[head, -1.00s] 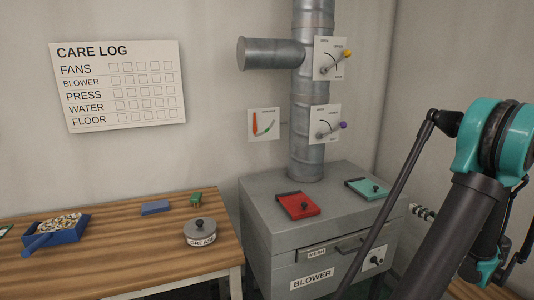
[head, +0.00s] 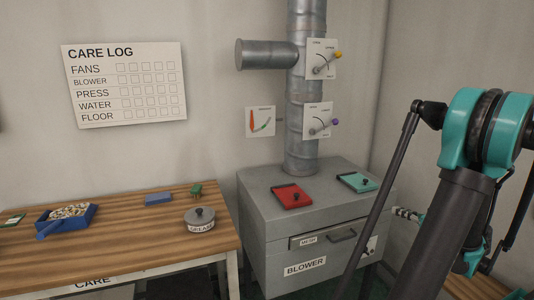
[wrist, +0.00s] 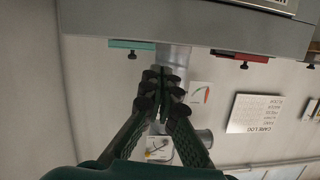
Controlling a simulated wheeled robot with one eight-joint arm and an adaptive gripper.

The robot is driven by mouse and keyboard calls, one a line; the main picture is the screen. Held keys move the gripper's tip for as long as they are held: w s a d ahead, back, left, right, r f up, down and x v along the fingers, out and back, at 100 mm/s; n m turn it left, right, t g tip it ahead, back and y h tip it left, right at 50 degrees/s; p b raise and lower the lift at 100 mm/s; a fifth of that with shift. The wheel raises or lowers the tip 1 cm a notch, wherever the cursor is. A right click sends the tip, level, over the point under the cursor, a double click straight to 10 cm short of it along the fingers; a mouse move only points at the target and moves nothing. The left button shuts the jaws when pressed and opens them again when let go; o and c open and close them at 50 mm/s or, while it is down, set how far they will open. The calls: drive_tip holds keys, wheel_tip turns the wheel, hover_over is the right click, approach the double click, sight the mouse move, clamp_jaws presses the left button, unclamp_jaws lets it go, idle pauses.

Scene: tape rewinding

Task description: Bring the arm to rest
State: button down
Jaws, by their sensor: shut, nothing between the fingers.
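My arm stands at the right of the head view, its teal joint and dark links in front of the blower's right side. My gripper (wrist: 160,88) shows in the wrist view, its dark fingers together with nothing between them. It is apart from the grey blower cabinet (wrist: 180,30), which appears upside down at the top of that view. The gripper's fingers do not show in the head view. The blower cabinet (head: 270,218) stands right of the wooden table, with a red plate (head: 291,196) and a teal plate (head: 357,182) on top.
A metal duct (head: 302,150) rises from the cabinet, with two dial plates (head: 322,59) on it. The wooden table (head: 130,243) holds a grease tin (head: 200,220), a blue tray (head: 55,228), a blue block (head: 158,199) and a small green item (head: 196,190). A care log (head: 125,85) hangs on the wall.

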drive_tip(key=s+a+f+m+g, duration=0.1)
drive_tip(key=s+a+f+g, duration=0.15)
drive_tip(key=a, duration=0.85)
drive_tip(key=s+a+f+m+g, duration=0.1)
drive_tip(key=s+a+f+g, duration=0.2)
drive_tip(key=a, duration=0.7)
drive_tip(key=s+a+f+g+h, duration=0.2)
drive_tip(key=s+a+f+h, duration=0.1)
drive_tip(key=s, duration=0.3)
drive_tip(key=s+a+f+m+g+h, duration=0.1)
drive_tip(key=s+a+f+g+h, duration=0.1)
drive_tip(key=s, duration=0.5)
drive_tip(key=shift+s+a+f+m+h, duration=0.25)
drive_tip(key=shift+a+f+h, duration=0.2)
drive_tip(key=shift+a+h, duration=0.45)
drive_tip(key=shift+a, duration=0.1)
